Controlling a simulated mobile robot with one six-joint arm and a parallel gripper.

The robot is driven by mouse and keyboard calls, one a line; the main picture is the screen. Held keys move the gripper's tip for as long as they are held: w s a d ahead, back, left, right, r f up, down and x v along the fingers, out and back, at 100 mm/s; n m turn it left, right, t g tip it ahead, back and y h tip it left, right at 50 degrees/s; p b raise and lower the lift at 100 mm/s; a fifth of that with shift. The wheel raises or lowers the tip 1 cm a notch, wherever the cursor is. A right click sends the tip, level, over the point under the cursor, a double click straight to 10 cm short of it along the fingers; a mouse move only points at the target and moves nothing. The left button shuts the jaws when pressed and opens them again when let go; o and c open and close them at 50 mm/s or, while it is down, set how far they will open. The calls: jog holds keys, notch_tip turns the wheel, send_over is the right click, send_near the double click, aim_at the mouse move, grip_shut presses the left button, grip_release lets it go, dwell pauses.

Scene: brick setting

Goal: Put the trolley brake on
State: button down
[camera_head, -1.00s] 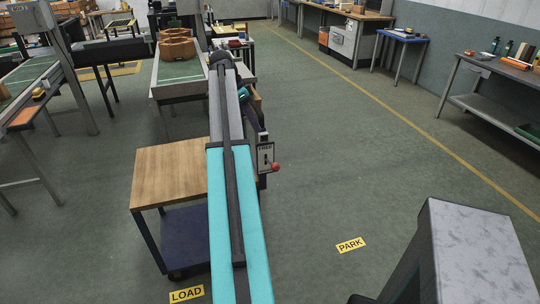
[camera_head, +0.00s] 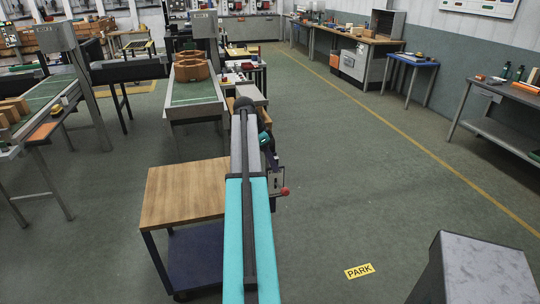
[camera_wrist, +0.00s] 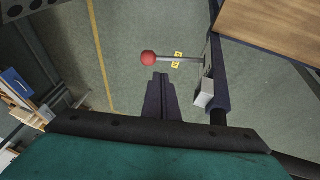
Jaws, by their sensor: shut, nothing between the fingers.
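The trolley has a wooden top (camera_head: 185,192) and a dark blue lower shelf (camera_head: 195,252), and stands left of my arm in the head view. Its brake lever ends in a red knob (camera_head: 284,191) at the trolley's right side. In the wrist view the red knob (camera_wrist: 148,57) sits on a thin rod (camera_wrist: 180,59), with a pale block (camera_wrist: 204,93) to the right. My gripper (camera_wrist: 160,78) is shut and empty, with its dark fingertips just below the knob in the picture. I cannot tell whether they touch. In the head view my arm partly hides the trolley and lever panel.
A yellow PARK label (camera_head: 359,271) lies on the floor to the right. A conveyor (camera_head: 196,92) with a brown block stands behind the trolley. A grey-topped block (camera_head: 485,265) is at the front right.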

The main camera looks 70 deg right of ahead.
jog(key=p, duration=0.2)
send_over(281, 187)
jog(key=a, duration=0.3)
jog(key=shift+f, duration=2.9)
jog(key=shift+s, duration=0.25)
